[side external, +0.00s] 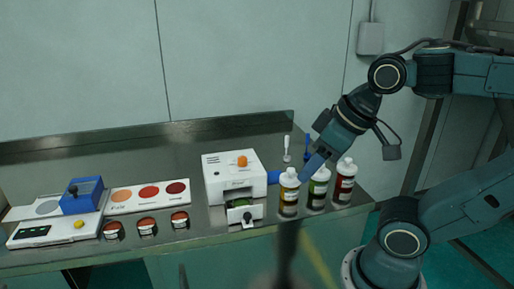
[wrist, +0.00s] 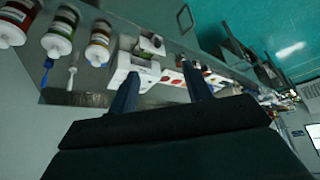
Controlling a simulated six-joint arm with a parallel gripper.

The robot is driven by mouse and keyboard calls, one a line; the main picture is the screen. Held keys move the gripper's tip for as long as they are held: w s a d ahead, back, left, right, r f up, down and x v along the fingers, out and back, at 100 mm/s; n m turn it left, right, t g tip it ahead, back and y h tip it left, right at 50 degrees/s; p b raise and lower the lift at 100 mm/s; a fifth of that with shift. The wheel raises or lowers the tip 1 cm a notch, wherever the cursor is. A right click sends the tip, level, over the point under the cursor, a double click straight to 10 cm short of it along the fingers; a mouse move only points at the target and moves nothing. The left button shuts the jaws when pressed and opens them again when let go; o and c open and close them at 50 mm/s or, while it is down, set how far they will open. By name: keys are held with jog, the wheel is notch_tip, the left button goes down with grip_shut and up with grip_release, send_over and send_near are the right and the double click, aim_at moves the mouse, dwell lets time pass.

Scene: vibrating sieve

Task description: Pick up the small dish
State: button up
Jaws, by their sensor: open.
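Three small round dishes with reddish-brown contents stand in a row at the front of the bench: a left one (side external: 112,230), a middle one (side external: 148,226) and a right one (side external: 180,219). I cannot tell which one the task means. My gripper (side external: 304,176) is at the right, above and behind the bottles and far from the dishes. In the wrist view my gripper (wrist: 160,88) shows two dark blue fingers spread apart with nothing between them. The small dishes are too small to make out clearly there.
A white machine (side external: 234,174) stands mid-bench, between the dishes and several bottles: yellow (side external: 289,196), green (side external: 318,190) and red (side external: 344,184). A scale with a blue box (side external: 83,196) and a colour card (side external: 149,194) lie left. The bench's back left is clear.

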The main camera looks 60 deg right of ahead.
jog(key=o, duration=0.4)
jog(key=w+d+m+g, duration=0.35)
jog(key=w+m, duration=0.35)
jog(key=w, duration=0.6)
jog(key=w+d+f+m+g, duration=0.1)
jog(key=w+f+m, duration=0.1)
jog(key=w, duration=0.1)
jog(key=w+d+f+m+g+y, duration=0.1)
jog(key=w+d+f+m, duration=0.1)
jog(key=w+f, duration=0.1)
jog(key=w+d+f+m+g, duration=0.1)
jog(key=w+d+f+m, duration=0.1)
jog(key=w+f, duration=0.1)
jog(key=shift+w+d+f+m+y, duration=0.15)
jog(key=shift+w+d+m+y, duration=0.05)
jog(key=shift+w+m+y, duration=0.1)
jog(key=shift+f, duration=0.1)
jog(key=shift+s+a+f, duration=0.1)
jog(key=shift+a+f, duration=0.1)
jog(key=shift+f, duration=1.2)
jog(key=shift+s+a+f, duration=0.1)
jog(key=shift+a+f, duration=0.1)
jog(key=shift+f, duration=1.15)
jog(key=shift+s+a+f, duration=0.1)
jog(key=shift+a+f, duration=0.1)
jog(key=shift+f, duration=1.2)
